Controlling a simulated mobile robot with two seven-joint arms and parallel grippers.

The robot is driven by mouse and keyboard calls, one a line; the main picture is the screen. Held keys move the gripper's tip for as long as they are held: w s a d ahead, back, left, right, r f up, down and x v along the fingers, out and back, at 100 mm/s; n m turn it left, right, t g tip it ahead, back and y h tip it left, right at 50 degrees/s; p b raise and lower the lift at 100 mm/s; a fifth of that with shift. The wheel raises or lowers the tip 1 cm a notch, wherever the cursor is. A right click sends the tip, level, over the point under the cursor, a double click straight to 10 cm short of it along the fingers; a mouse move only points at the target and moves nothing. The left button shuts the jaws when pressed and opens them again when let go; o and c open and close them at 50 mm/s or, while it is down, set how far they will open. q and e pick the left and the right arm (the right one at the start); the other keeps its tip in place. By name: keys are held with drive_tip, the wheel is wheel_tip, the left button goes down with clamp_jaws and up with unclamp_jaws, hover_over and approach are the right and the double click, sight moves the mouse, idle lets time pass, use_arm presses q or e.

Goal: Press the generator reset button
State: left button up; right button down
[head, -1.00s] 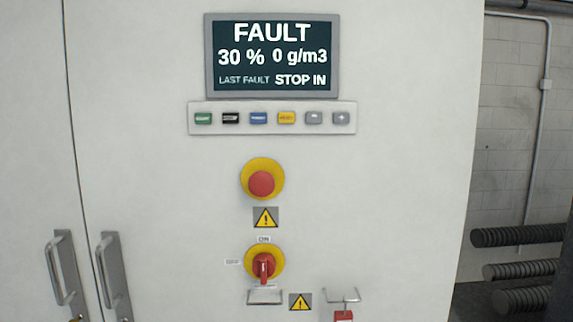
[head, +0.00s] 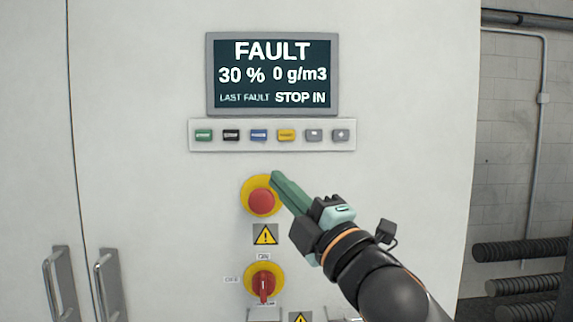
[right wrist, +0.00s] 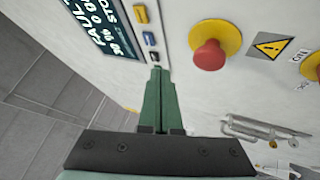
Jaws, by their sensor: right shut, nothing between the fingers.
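The yellow button (head: 286,134), its label too small to read clearly, sits in a row on the white cabinet; it also shows at the top of the right wrist view (right wrist: 141,14). My right gripper (head: 276,177) is shut and empty, with green fingers pointing up and left. In the head view its tips overlap the upper right edge of the red emergency stop's yellow disc, below the button row. The gap to the panel cannot be told. In the right wrist view the tips (right wrist: 157,70) lie just below the black button. My left gripper is not in view.
The row also holds green (head: 204,135), black (head: 231,135), blue (head: 258,135) and two grey buttons. The display (head: 271,74) above reads FAULT. The red emergency stop (head: 261,201) protrudes close to the gripper. A red rotary switch (head: 263,287) sits lower.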

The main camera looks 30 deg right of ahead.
sight(293, 140)
drive_tip(key=s+r+n+t, duration=0.2)
drive_tip(key=s+r, duration=0.1)
drive_tip(key=r, duration=0.3)
drive_tip(key=shift+s+d+r+y, duration=0.15)
drive_tip(key=shift+r+y, duration=0.1)
drive_tip(key=shift+y, duration=0.15)
drive_tip(key=w+d, duration=0.1)
drive_tip(key=w, duration=0.1)
drive_tip(key=w+d, duration=0.1)
drive_tip(key=w, duration=0.1)
drive_tip(key=w+d, duration=0.1)
drive_tip(key=w, duration=0.1)
drive_tip(key=shift+w+d+b, duration=0.1)
drive_tip(key=shift+d+b, duration=0.25)
drive_tip(key=shift+w+d, duration=0.4)
drive_tip(key=shift+w, duration=0.3)
idle(0.9)
drive_tip(key=shift+w+d+p, duration=0.25)
drive_tip(key=shift+w+p, duration=0.05)
drive_tip(key=shift+w, duration=0.05)
